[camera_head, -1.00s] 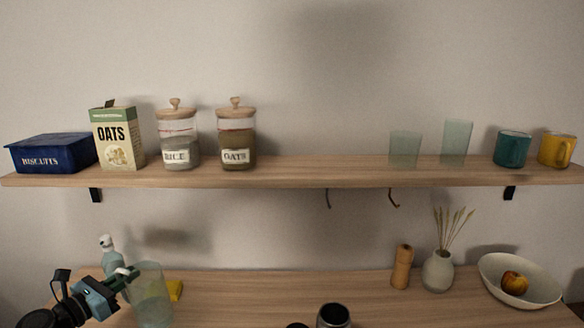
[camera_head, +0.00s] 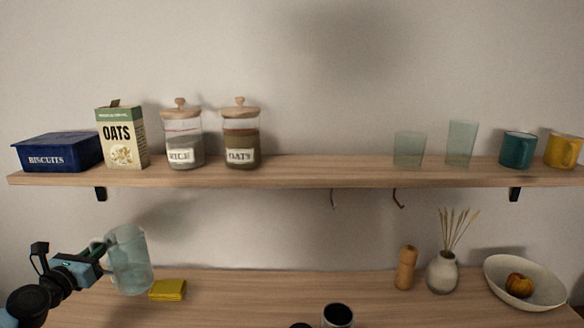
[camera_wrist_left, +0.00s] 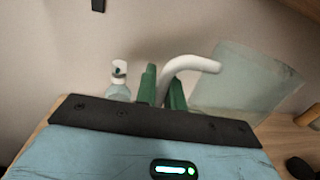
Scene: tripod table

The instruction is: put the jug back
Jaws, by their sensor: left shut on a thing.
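The clear, pale glass jug (camera_head: 132,262) is at the lower left in the head view, tilted slightly and apparently raised off the table. My left gripper (camera_head: 100,250) comes in from the left and is shut on the jug's handle. In the left wrist view the green fingers (camera_wrist_left: 162,84) close around the pale curved handle (camera_wrist_left: 198,64), and the jug body (camera_wrist_left: 240,85) is to their right. My right gripper is not in view.
The wooden shelf (camera_head: 300,177) holds a biscuit tin, an oats box, two jars, two glasses and two mugs, with a clear middle stretch. A yellow sponge (camera_head: 167,290) lies near the jug. A spray bottle (camera_wrist_left: 118,82) stands behind. A mill, vase and bowl stand right.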

